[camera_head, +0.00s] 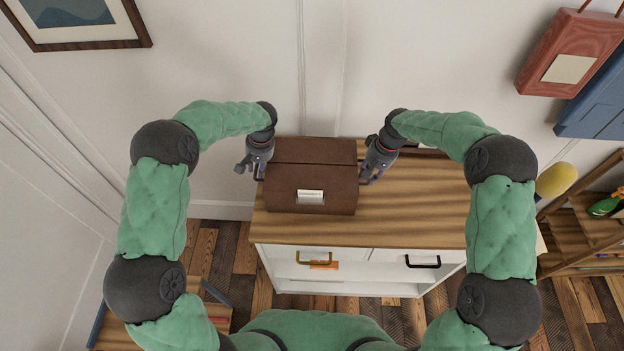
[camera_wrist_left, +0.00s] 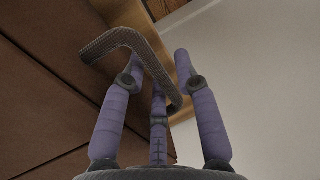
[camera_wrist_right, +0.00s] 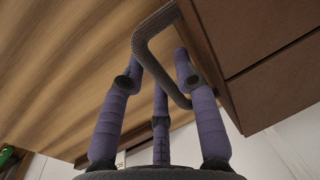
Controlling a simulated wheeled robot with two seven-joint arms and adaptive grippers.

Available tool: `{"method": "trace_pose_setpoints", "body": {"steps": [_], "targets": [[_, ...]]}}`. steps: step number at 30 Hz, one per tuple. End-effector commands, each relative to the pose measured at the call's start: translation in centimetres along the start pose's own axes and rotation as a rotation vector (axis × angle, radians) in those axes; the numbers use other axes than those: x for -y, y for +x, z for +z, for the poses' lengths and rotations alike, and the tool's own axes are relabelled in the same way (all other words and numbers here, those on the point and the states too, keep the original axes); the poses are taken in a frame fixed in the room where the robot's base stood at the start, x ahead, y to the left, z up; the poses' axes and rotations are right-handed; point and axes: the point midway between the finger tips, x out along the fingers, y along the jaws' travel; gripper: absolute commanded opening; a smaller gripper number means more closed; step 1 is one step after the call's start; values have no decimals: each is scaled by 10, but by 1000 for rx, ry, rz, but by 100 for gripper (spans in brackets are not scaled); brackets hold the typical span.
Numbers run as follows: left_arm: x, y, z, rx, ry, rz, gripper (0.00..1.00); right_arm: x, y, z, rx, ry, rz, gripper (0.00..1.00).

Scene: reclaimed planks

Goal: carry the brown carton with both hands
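The brown carton (camera_head: 285,185) sits flat on the wooden top of the white cabinet, with a pale label on its front. It has a dark bent handle on each side. My left gripper (camera_head: 248,169) is at its left side; in the left wrist view the left handle (camera_wrist_left: 124,36) crosses between the spread fingers (camera_wrist_left: 160,75). My right gripper (camera_head: 368,177) is at its right side; in the right wrist view the right handle (camera_wrist_right: 150,58) runs between the fingers (camera_wrist_right: 160,75). Both grippers look open, fingers around the handles without visibly clamping them.
The cabinet top (camera_head: 425,205) is clear to the right of the carton. The wall stands close behind. A wooden shelf (camera_head: 580,228) with small items is at the right. A framed picture (camera_head: 75,22) hangs at the upper left.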

Motion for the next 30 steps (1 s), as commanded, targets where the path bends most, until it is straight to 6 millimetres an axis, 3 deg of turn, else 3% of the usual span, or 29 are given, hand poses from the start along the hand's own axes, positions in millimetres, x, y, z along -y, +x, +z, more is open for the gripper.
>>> {"method": "trace_pose_setpoints", "body": {"steps": [5, 8, 22, 30], "targets": [[0, 0, 0, 0, 0, 0, 28, 0, 0, 0, 0, 0, 0, 28], [0, 0, 0, 0, 0, 0, 0, 0, 0, 0, 0, 0, 0, 0], [0, -2, -1, -2, -1, 0, 0, 0, -3, -1, -3, 0, 0, 0], [3, -14, -1, -2, -1, 0, 0, 2, -14, -1, -3, 0, 0, 0]]}}
